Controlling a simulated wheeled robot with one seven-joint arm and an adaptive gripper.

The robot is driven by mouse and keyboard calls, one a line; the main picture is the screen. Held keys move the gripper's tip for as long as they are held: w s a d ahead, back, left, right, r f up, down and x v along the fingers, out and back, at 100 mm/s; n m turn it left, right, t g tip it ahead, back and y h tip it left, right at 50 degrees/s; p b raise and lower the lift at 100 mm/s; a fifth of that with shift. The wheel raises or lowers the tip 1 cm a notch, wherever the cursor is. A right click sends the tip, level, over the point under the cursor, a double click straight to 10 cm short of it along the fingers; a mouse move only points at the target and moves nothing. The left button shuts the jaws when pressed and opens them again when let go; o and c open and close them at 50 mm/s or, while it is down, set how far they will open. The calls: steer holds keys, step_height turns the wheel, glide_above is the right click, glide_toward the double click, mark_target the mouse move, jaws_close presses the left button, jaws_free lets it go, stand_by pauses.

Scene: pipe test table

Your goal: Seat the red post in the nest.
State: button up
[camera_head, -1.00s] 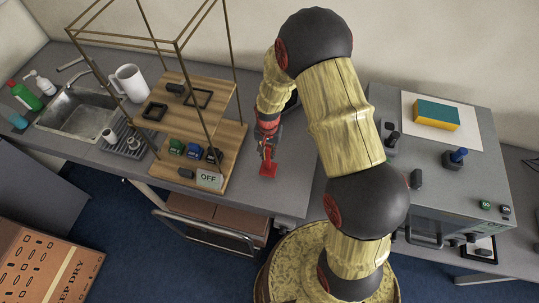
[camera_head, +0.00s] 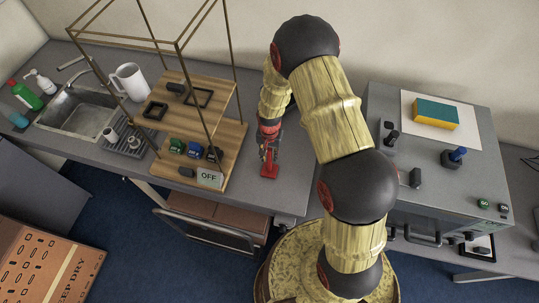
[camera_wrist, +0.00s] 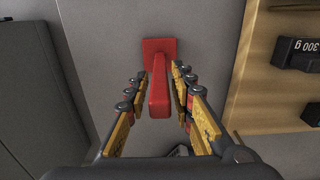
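The red post (camera_head: 269,168) stands upright on its square red base on the grey counter, right of the wooden shelf unit. In the wrist view the red post (camera_wrist: 158,92) rises between the fingers of my gripper (camera_wrist: 157,88). The fingers are open, one on each side of the post, with a gap showing on the left and a narrower one on the right. No clear grip shows. Two dark square frames, a smaller one (camera_head: 154,111) and a larger one (camera_head: 198,98), lie on the upper wooden shelf; I cannot tell whether either is the nest.
Thin brown rods rise around the wooden shelf (camera_head: 228,150), close left of my gripper. Dark and coloured weights (camera_head: 177,146) and an OFF sign (camera_head: 210,177) are on the lower board. A grey machine (camera_head: 440,185) stands to the right. The counter's front edge is near the post.

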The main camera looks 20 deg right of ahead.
steer(key=shift+o, duration=0.8)
steer(key=shift+r+p, duration=0.1)
steer(key=shift+p, duration=0.2)
